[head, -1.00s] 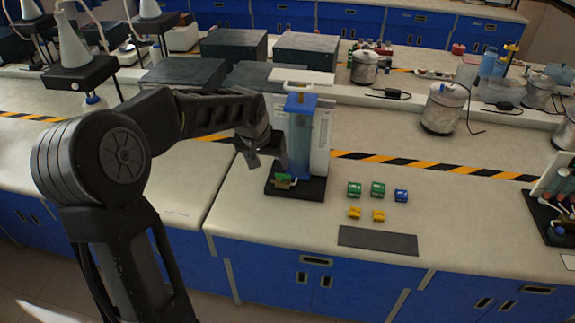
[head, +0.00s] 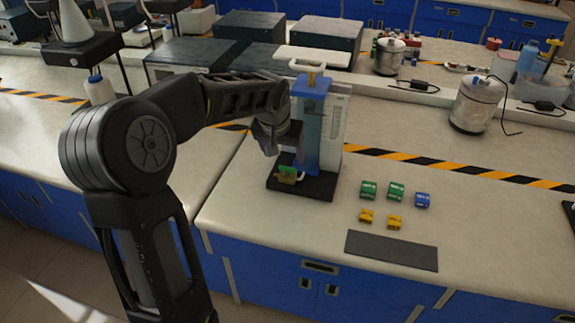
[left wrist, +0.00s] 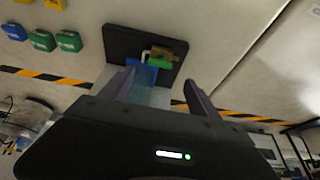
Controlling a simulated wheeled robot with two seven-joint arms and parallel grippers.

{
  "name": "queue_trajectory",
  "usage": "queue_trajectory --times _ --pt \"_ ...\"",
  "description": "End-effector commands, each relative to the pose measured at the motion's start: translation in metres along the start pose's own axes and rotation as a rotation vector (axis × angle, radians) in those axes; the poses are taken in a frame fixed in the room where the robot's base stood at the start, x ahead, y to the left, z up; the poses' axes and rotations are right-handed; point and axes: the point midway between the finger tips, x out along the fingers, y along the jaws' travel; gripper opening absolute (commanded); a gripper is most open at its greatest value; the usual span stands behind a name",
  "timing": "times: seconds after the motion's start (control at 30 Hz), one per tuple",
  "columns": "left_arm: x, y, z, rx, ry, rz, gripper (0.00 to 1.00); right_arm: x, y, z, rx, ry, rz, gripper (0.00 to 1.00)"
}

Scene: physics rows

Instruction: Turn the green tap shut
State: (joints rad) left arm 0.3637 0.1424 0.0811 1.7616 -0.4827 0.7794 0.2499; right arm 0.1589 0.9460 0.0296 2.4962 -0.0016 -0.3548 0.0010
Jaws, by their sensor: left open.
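The green tap (head: 288,171) is low on the front of an apparatus with a blue-topped clear column (head: 313,120) on a black base (head: 316,186). In the left wrist view the green tap handle (left wrist: 158,63) shows beside a brass-coloured body, past the fingertips. My left gripper (head: 291,150) is just above the tap in the head view. In the left wrist view its fingers (left wrist: 157,80) are spread apart with nothing gripped, and no contact with the tap is visible. The exact handle angle is hard to make out. My right gripper is out of view.
Small green (head: 396,191), blue (head: 422,200) and yellow (head: 366,216) blocks lie on the bench to the right, behind a dark mat (head: 392,250). A white panel (head: 334,128) stands behind the column. The bench front edge is close to the base.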

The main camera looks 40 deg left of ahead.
Motion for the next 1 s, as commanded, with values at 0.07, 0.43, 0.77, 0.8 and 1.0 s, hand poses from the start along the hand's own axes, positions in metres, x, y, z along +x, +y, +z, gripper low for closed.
queue_trajectory --times 0.07,0.43,0.77,0.8,1.0 --pt "0.004 0.000 0.000 0.000 -0.002 0.000 0.71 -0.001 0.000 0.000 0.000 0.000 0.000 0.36" --pt "0.054 0.000 0.001 0.000 -0.005 0.000 0.71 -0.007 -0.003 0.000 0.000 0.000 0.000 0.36" --pt "0.078 0.000 0.000 0.000 0.000 0.000 0.71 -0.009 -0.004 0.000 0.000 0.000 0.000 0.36" --pt "0.078 0.000 0.000 0.000 0.000 0.000 0.71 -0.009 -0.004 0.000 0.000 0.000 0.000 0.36" --pt "0.078 0.000 0.000 0.000 0.000 0.000 0.66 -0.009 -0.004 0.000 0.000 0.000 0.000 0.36"
